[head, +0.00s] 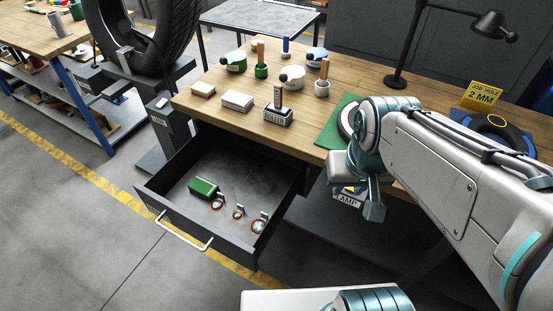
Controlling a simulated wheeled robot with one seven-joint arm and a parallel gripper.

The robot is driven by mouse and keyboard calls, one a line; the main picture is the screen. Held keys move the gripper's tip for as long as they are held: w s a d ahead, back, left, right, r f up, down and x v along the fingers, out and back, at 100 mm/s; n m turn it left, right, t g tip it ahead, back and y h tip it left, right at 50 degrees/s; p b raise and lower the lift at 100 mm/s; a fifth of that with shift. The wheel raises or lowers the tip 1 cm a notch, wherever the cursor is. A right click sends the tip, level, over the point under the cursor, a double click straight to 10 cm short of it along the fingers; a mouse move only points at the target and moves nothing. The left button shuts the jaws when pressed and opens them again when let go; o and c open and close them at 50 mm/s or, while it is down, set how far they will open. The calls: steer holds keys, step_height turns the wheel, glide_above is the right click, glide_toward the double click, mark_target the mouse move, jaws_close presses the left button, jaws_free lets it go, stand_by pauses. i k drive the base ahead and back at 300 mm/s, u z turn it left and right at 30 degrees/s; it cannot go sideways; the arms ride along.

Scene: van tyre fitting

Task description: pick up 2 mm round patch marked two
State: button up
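Three small round patches with orange-red rims lie in a row in the open drawer (165,205): a left one (217,204), a middle one (238,214) and a right one (258,227). Each has a small pale tag standing by it. The marks are too small to read, so I cannot tell which is marked two. My gripper (372,208) hangs over the bench's front edge, to the right of the drawer and apart from the patches. Its fingers are partly hidden, and I cannot tell whether it is open or shut.
The wooden bench (205,80) above carries pots, boxes, a roller stand (279,113), a lamp (490,24) and a yellow "JOB HOLE 2 MM" card (481,96). A tyre (180,40) stands behind left. The drawer's front is clear.

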mark_target(237, 215)
steer(key=z, duration=1.3)
steer(key=k, duration=1.35)
steer(key=u, duration=1.3)
